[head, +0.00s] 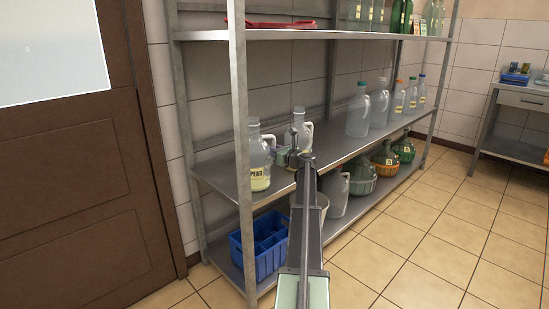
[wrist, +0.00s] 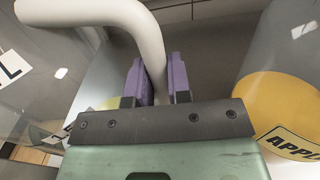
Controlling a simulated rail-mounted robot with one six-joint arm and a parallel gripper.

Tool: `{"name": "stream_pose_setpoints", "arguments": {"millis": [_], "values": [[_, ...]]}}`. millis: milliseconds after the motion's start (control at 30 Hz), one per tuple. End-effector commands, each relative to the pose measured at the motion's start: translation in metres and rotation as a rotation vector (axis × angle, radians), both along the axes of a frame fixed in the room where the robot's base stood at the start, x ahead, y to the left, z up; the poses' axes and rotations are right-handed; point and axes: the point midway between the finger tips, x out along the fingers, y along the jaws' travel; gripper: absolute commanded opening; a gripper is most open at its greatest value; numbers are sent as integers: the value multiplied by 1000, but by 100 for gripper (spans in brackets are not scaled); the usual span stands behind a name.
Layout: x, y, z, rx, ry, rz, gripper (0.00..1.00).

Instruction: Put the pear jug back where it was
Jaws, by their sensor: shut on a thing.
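The pear jug (head: 259,180) is clear, with pale yellow liquid low inside, a PEAR label and a white handle. It is upright at the left end of the middle shelf, near the front edge; I cannot tell whether its base touches. My gripper (head: 276,155) is on its right side, partly hidden by my arm. In the wrist view the purple fingers (wrist: 157,82) are shut on the white handle (wrist: 149,45), with the clear jug wall to the left. To the right is a jug with yellow liquid and an APPL… label (wrist: 290,145), its end cut off.
Another white-handled jug (head: 299,128) stands just right of the pear jug, partly behind my arm. Larger clear jugs (head: 358,112) and bottles stand farther right on the middle shelf (head: 218,172). A blue crate (head: 262,250) is below. A metal post rises at the pear jug's left.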

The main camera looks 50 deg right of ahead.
Motion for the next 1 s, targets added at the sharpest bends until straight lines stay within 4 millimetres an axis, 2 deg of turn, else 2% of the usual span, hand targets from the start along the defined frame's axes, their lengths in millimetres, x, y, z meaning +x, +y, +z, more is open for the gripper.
{"name": "stream_pose_setpoints", "arguments": {"millis": [200,233,400,733,867,1000], "values": [[0,0,-3,1,-1,0,0],[0,0,-3,0,0,0,20],[0,0,-1,0,0,0,44],[-2,1,4,0,0,0,44],[-28,6,2,0,0,-3,44],[-66,14,2,0,0,-2,44]]}}
